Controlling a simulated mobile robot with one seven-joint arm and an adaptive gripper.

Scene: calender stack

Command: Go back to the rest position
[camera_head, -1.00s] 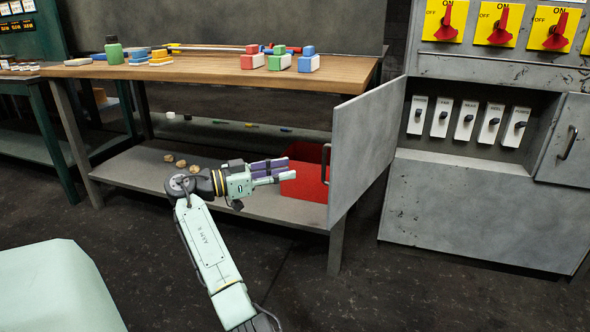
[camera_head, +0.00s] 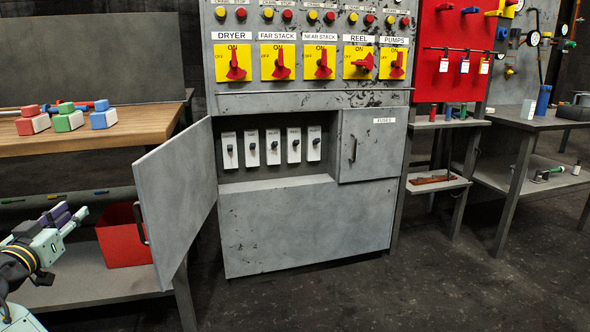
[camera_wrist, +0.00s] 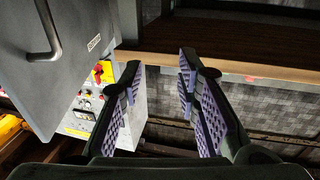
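My gripper (camera_head: 72,216) is at the left edge of the head view, in front of the workbench's lower shelf and left of the open cabinet door. In the wrist view my gripper (camera_wrist: 158,72) shows two purple-padded fingers apart, with nothing between them. Part of my pale green arm is cut off by the left edge of the head view.
The grey open door (camera_head: 176,196) stands close right of my gripper, with a red bin (camera_head: 122,240) behind it on the shelf. The switch cabinet (camera_head: 300,225) is in the centre. Coloured blocks (camera_head: 68,121) sit on the workbench. Dark floor (camera_head: 440,285) is clear at the right.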

